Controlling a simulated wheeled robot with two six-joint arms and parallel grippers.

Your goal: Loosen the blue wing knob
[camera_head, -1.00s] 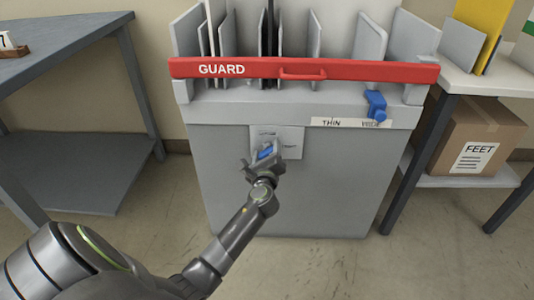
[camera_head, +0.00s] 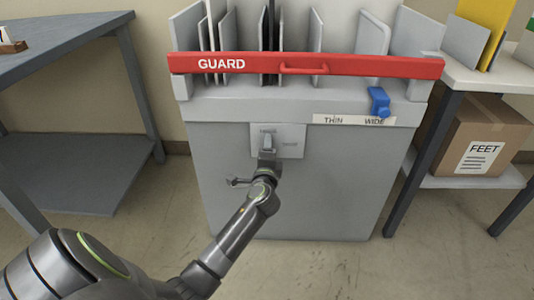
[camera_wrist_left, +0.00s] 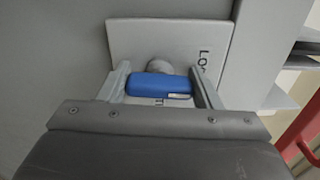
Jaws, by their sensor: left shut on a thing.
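The blue wing knob (camera_wrist_left: 160,86) sits on a short round stem in front of a pale label plate (camera_wrist_left: 170,38) on the grey machine's front. My left gripper (camera_head: 268,143) reaches it from the front. In the left wrist view its two fingers (camera_wrist_left: 163,88) are closed on the two ends of the knob. In the head view the gripper hides the knob. The plate (camera_head: 291,143) has lettering that is too small or too covered to read in full. My right gripper is not in view.
Above are a red GUARD bar (camera_head: 350,66) and upright grey plates. A blue slider (camera_head: 379,102) sits at the THIN/WIDE strip (camera_head: 340,120). A grey table (camera_head: 75,45) stands left; a white table (camera_head: 480,78) with a FEET box (camera_head: 500,125) below stands right.

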